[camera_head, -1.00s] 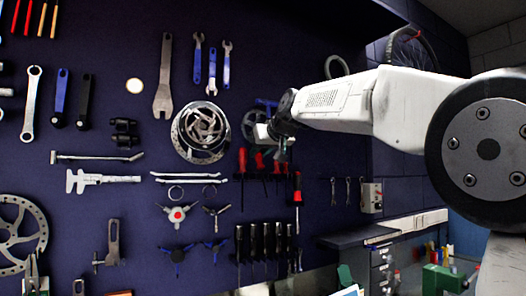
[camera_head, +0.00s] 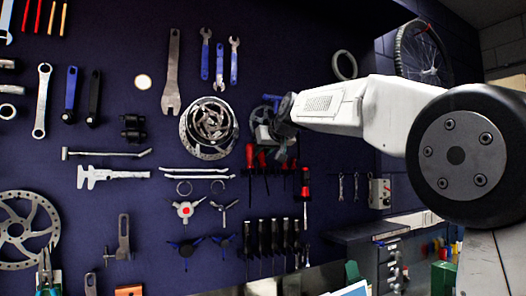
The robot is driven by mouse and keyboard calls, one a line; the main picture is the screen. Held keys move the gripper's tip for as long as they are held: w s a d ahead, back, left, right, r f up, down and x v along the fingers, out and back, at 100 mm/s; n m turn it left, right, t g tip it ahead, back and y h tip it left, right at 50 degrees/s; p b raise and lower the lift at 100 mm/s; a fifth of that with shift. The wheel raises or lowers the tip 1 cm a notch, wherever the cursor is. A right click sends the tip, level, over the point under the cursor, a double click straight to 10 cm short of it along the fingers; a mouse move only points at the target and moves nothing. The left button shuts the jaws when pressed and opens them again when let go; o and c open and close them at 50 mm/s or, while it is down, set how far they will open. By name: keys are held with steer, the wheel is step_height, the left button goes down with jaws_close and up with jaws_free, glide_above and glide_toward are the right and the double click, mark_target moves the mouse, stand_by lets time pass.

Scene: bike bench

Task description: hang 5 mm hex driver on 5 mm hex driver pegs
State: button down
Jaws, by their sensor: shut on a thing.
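My gripper (camera_head: 283,150) is in front of the dark pegboard, just right of the big chainring and over a group of red-handled drivers (camera_head: 262,160). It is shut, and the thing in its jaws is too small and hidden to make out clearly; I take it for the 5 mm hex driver. One red-handled driver (camera_head: 305,182) shows upright just below and right of the gripper, and I cannot tell whether it touches the gripper. A row of black-handled drivers (camera_head: 265,238) hangs lower down. I cannot tell which pegs are the 5 mm hex driver pegs.
The pegboard (camera_head: 130,180) is crowded with hung tools, including a chainring (camera_head: 208,128), a caliper (camera_head: 112,176) and blue wrenches (camera_head: 220,62). Small wrenches (camera_head: 348,187) and a grey box (camera_head: 380,193) are on the right.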

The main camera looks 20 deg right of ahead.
steer(key=shift+f, duration=0.2)
steer(key=c, duration=1.1)
jaws_free()
steer(key=shift+w, duration=0.1)
steer(key=shift+c, duration=0.2)
steer(key=shift+r, duration=0.1)
steer(key=v, duration=0.8)
steer(key=s+f+m+g+h, duration=0.1)
steer(key=s+f+g, duration=0.2)
steer(key=s+f, duration=0.5)
steer(key=s+f+m+g, duration=0.1)
steer(key=s+f+g, duration=0.35)
steer(key=f, duration=0.85)
steer(key=s+f+g, duration=0.1)
steer(key=s+f, duration=0.5)
steer(key=s, duration=0.4)
steer(key=s+d+f+g+h, duration=0.1)
steer(key=s+f, duration=0.6)
steer(key=s, duration=0.4)
steer(key=s+d+f+g, duration=0.1)
steer(key=s+f+g, duration=0.1)
steer(key=s+f, duration=0.5)
steer(key=s, duration=0.4)
steer(key=shift+f+h, duration=0.25)
steer(key=shift+h, duration=0.05)
